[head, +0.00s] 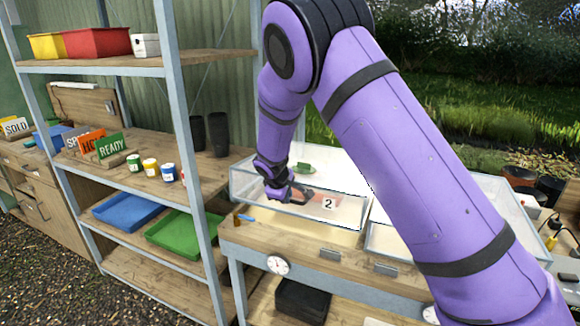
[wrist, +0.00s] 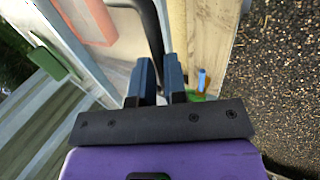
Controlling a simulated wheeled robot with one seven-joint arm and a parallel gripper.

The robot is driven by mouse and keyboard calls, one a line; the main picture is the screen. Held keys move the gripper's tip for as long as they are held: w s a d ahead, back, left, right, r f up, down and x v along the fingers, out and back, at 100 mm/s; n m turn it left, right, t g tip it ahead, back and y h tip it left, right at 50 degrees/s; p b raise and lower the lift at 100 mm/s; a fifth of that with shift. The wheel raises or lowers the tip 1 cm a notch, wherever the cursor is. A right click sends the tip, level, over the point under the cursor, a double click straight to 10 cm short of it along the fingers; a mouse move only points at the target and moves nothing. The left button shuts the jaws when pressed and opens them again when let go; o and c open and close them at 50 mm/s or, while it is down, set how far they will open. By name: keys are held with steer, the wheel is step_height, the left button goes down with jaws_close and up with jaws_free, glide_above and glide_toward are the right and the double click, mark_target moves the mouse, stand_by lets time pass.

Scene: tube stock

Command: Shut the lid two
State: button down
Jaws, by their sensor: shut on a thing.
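Lid two is the clear, pale-framed panel with the "2" label (head: 328,204), on the bench in the middle of the head view. My gripper (head: 289,194) is at its left part, beside the label. In the wrist view my gripper's two dark blue fingers (wrist: 160,80) are closed around a dark narrow bar (wrist: 150,30), which looks like the lid's handle. The fingertips partly hide it. I cannot tell the lid's exact angle.
A green block (head: 303,168) lies behind the lid; a reddish strip (wrist: 90,20) shows beside it. A second clear panel (head: 385,239) is to the right, partly behind my arm. A shelf with a green tray (head: 185,235) stands at left. A blue-handled tool (head: 244,218) lies near the bench's left edge.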

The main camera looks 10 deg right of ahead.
steer(key=c, duration=1.1)
jaws_free()
steer(key=shift+s+a+f, duration=0.15)
steer(key=shift+f, duration=0.25)
steer(key=v, duration=1.1)
